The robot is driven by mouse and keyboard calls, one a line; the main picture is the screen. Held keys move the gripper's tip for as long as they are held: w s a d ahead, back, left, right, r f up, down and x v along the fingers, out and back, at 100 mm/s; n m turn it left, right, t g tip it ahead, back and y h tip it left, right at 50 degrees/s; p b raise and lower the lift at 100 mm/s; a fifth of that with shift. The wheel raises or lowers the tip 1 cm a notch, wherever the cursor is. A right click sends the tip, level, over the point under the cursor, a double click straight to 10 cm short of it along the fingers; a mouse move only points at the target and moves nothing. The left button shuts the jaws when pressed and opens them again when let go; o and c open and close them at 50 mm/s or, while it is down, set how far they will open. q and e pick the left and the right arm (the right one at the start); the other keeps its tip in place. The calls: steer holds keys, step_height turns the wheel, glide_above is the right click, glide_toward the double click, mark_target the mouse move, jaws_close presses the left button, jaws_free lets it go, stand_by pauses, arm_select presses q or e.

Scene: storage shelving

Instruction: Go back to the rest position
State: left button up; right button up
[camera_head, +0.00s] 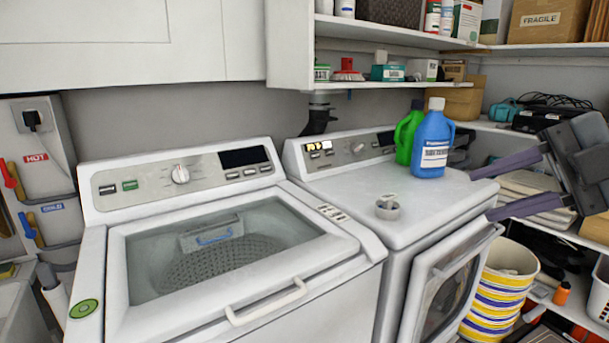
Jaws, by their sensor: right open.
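My right gripper (501,189) comes in from the right edge, with its two dark fingers spread apart and pointing left. It is open and empty, beside the right end of the dryer (345,192). A blue bottle (432,148) with a white cap stands upright on the dryer top, left of the upper finger and apart from it as far as I can tell. A green bottle (407,132) stands just behind and left of it. My left gripper is not in view.
A washer (150,225) with a closed clear lid stands left of the dryer. A roll of tape (387,207) lies on the dryer top. The dryer's front door (455,275) stands ajar near a striped bucket (500,290). Loaded shelves (390,36) are above and at right.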

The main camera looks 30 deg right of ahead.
steer(key=w+a+f+g+y+p, duration=0.1)
steer(key=w+a+f+g+y, duration=0.3)
steer(key=f, duration=0.8)
steer(key=w+a+f+g+y+p, duration=0.15)
steer(key=w+a+f, duration=0.3)
steer(key=f, duration=0.85)
steer(key=a+f+m+t+p, duration=0.1)
steer(key=a+f+m+t, duration=0.15)
steer(key=a+f, duration=0.6)
steer(key=a+f+m+t, duration=0.1)
steer(key=a+f+m, duration=0.4)
steer(key=f, duration=0.6)
step_height(320, 180, down, 6)
steer(key=s+a+m+t+h, duration=0.3)
steer(key=m+h, duration=0.2)
steer(key=m, duration=0.2)
steer(key=s+d+f+m+g+h, duration=0.5)
steer(key=s+d+f+g+h, duration=0.15)
steer(key=s+d, duration=0.2)
arm_select(q)
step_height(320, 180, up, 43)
steer(key=p, duration=3.9)
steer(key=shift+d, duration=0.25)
arm_select(e)
step_height(320, 180, up, 38)
steer(key=s, duration=0.2)
steer(key=shift+a+r+n+g, duration=0.25)
steer(key=shift+a+n+g, duration=0.1)
steer(key=shift+g, duration=0.1)
